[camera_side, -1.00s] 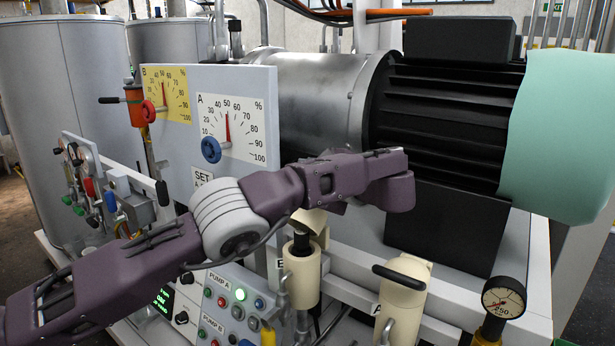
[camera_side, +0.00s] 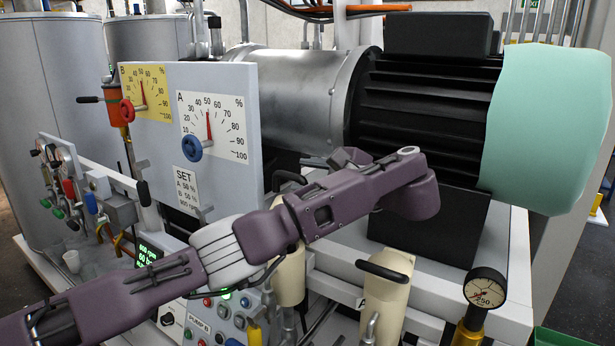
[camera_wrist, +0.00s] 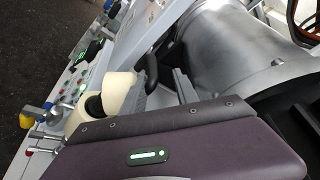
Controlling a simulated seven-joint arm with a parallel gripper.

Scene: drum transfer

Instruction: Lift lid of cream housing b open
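Cream housing b (camera_side: 290,277) stands below my forearm in the side view; my arm hides its top and lid. In the wrist view its cream body (camera_wrist: 76,120) shows a dark opening, with the cream lid (camera_wrist: 118,88) tilted up away from it. A black handle (camera_wrist: 153,66) shows beside the lid. My gripper (camera_wrist: 172,90) shows as grey fingers close to the lid and handle; I cannot tell whether they touch or how far apart they are. In the side view my gripper (camera_side: 322,162) is mostly behind my purple wrist.
A second cream housing (camera_side: 387,285) with a black handle stands to the right, its lid down. A gauge (camera_side: 485,288) is further right. The dial panel (camera_side: 222,130) stands behind left, the large motor (camera_side: 425,110) behind. Pump controls (camera_side: 222,312) are below my arm.

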